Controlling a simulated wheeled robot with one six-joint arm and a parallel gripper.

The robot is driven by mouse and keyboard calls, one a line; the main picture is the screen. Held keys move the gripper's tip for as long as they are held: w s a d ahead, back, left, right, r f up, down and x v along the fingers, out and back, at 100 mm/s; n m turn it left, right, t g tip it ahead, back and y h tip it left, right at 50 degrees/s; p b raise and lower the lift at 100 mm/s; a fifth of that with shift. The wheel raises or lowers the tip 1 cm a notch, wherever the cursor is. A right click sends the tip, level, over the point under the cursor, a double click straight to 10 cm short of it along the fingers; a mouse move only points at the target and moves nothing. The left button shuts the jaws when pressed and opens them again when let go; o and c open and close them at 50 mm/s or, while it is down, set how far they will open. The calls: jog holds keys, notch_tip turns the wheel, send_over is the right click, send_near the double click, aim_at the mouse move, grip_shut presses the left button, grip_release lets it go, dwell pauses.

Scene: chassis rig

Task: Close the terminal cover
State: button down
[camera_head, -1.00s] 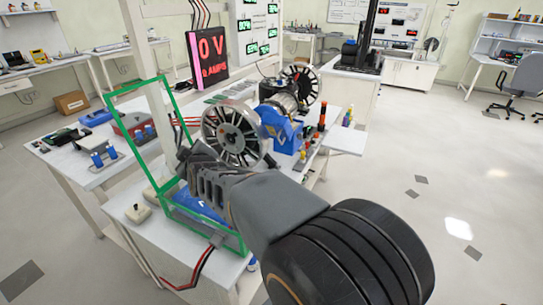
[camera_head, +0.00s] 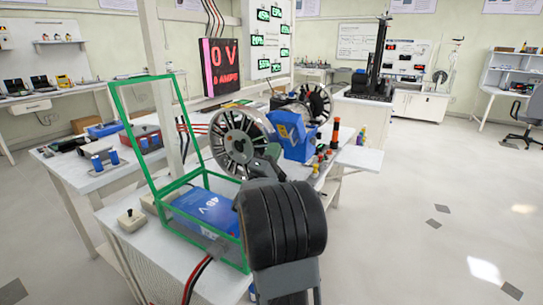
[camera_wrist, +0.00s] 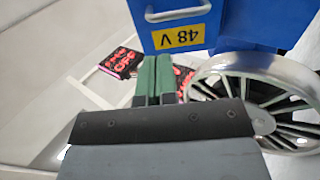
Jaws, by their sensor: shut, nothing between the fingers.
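The terminal cover is a clear lid with a green frame (camera_head: 116,110). It stands open, tilted up from the back left edge of a green-edged clear box (camera_head: 243,262). A blue 48 V battery (camera_head: 196,206) lies inside the box. In the head view my arm is at the right end of the box and hides part of it, and my gripper is mostly hidden. In the wrist view my gripper (camera_wrist: 154,76) shows green fingers, shut and empty, pointing toward a blue unit with a yellow 48 V label (camera_wrist: 190,20). The cover is not identifiable there.
A spoked wheel (camera_head: 233,140) and the blue unit (camera_head: 297,150) stand on the bench behind the box. A white post (camera_head: 158,70) rises behind the lid. A 0 V display (camera_head: 220,68) is further back. Red and black cables (camera_head: 196,278) hang in front. The floor at right is clear.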

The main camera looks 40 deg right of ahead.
aim_at(285, 128)
jog(key=shift+x, duration=3.2)
jog(key=shift+r+p, duration=0.1)
jog(key=shift+p, duration=0.2)
